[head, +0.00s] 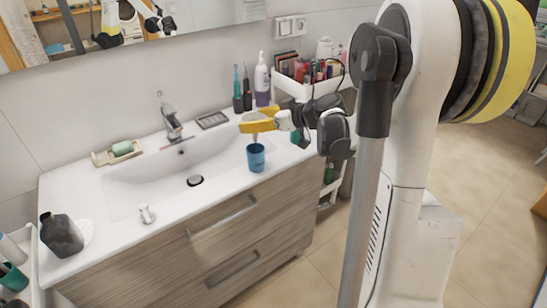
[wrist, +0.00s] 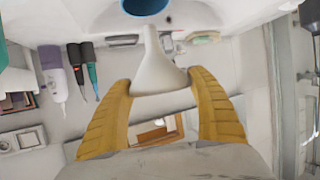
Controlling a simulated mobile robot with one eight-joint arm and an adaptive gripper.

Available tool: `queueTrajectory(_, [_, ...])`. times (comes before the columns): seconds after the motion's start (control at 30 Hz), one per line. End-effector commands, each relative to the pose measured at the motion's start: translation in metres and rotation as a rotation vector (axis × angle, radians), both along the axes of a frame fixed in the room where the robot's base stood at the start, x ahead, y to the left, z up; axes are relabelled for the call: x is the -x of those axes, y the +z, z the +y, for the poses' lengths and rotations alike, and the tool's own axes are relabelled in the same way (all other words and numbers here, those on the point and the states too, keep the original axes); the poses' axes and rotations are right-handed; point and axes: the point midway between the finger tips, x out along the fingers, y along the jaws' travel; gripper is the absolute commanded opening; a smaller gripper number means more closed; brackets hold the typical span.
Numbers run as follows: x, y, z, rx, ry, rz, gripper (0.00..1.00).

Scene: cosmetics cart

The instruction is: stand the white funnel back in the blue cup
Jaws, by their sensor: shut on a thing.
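The blue cup (head: 256,158) stands upright on the white counter at the front right edge of the basin. Part of its rim (wrist: 146,8) shows at the top edge of the wrist view. My gripper (head: 256,124) has yellow fingers and is just above the cup. In the wrist view my gripper (wrist: 160,95) is shut on the white funnel (wrist: 158,68), with a finger on each side of its wide end. The narrow spout points toward the cup. From these views I cannot tell whether the spout tip is inside the cup or only above it.
A soap dish (head: 118,153) and the faucet (head: 171,117) are behind the basin. A lotion bottle (head: 262,80) and toothbrushes stand at the back right. A cart (head: 310,88) with cosmetics is beyond. A dark bottle (head: 62,236) stands at the counter's left end.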

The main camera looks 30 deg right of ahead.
Motion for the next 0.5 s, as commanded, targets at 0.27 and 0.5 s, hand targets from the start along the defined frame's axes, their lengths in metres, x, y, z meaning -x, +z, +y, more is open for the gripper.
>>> queueTrajectory(0.27, [0.0, -0.047, 0.0, 0.0, 0.0, 0.0, 0.44])
queueTrajectory(0.5, [0.0, -0.077, 0.0, 0.0, -0.001, 0.0, 0.44])
